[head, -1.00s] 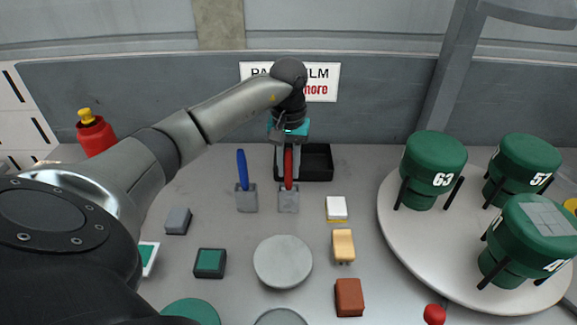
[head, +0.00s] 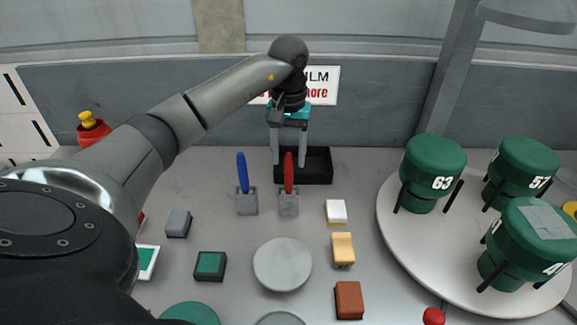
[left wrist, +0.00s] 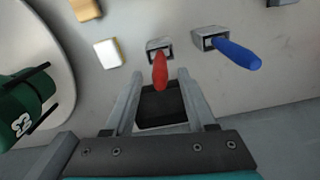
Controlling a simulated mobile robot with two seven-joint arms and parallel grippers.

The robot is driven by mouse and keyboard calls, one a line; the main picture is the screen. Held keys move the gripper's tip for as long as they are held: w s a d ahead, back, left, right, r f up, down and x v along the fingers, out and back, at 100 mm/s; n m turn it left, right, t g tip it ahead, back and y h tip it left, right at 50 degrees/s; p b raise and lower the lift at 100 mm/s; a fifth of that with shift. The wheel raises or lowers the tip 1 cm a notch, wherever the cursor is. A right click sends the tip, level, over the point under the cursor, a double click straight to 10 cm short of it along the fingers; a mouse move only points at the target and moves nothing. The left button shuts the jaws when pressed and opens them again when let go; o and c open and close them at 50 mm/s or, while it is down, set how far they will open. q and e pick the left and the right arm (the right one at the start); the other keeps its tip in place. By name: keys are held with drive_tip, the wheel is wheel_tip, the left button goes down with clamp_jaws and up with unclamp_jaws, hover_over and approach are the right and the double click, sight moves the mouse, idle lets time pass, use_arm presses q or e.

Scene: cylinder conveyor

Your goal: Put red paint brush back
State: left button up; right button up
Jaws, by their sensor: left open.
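The red paint brush (head: 288,172) stands upright in a small grey holder (head: 288,206). Its red handle (left wrist: 159,71) also shows in the left wrist view, with its lower end in the holder (left wrist: 158,46). My left gripper (head: 289,158) is open and empty, above and behind the brush. In the left wrist view its two fingers (left wrist: 158,82) are spread apart, with the handle tip between their ends in the picture and not gripped. My right gripper is not in view.
A blue brush (head: 242,172) stands in its own holder just to the left. A black tray (head: 318,166) lies behind the red brush. A turntable (head: 389,215) with green canisters fills the right side. Small blocks lie in front.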

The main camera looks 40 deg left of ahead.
use_arm(q)
wheel_tip(320, 180, up, 8)
drive_tip(key=shift+f+p, duration=0.2)
drive_tip(key=shift+p, duration=0.15)
idle(1.3)
